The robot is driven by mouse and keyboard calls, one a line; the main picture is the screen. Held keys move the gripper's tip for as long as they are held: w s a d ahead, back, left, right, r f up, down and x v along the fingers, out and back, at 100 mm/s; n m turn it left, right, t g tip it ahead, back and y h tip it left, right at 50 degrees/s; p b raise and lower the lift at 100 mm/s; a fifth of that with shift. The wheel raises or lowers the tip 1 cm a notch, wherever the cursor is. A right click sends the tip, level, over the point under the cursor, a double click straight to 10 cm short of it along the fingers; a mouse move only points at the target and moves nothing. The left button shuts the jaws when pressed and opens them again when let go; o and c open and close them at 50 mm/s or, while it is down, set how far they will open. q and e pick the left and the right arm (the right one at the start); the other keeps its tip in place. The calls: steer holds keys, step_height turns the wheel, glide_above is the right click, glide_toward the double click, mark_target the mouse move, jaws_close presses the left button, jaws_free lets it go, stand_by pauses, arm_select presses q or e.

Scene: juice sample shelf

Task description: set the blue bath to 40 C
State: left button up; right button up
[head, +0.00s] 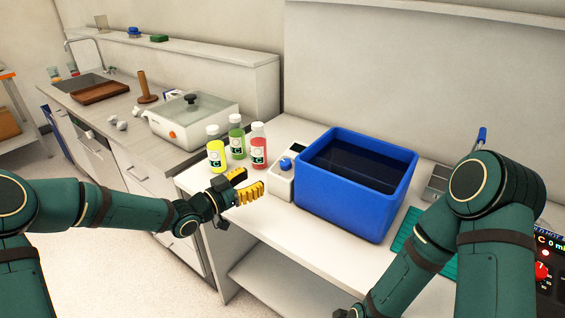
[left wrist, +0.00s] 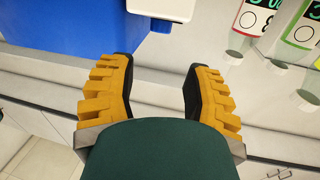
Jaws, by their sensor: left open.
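The blue bath (head: 338,203) is an open-topped tub with dark liquid, standing on the white bench. A white control box (head: 281,187) with a blue knob (head: 286,164) and a small dark display (head: 298,147) adjoins its left side. No reading is legible. My left gripper (head: 252,181) has yellow fingers, is open and empty, and is just left of the control box. In the left wrist view the spread fingers (left wrist: 158,75) show below the bath (left wrist: 60,22) and part of the white box (left wrist: 160,8).
Three capped bottles, yellow (head: 216,155), green (head: 236,142) and red (head: 258,152), stand close behind my left gripper. A green mat (head: 405,238) and a red-knobbed device (head: 543,270) lie to the right. A lidded white bath (head: 190,123) stands on the far counter.

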mark_target(284, 163)
arm_select(q)
steer(key=b+x, duration=0.1)
steer(key=x, duration=1.1)
steer(key=shift+c, duration=0.5)
steer(key=shift+a, duration=0.1)
jaws_close()
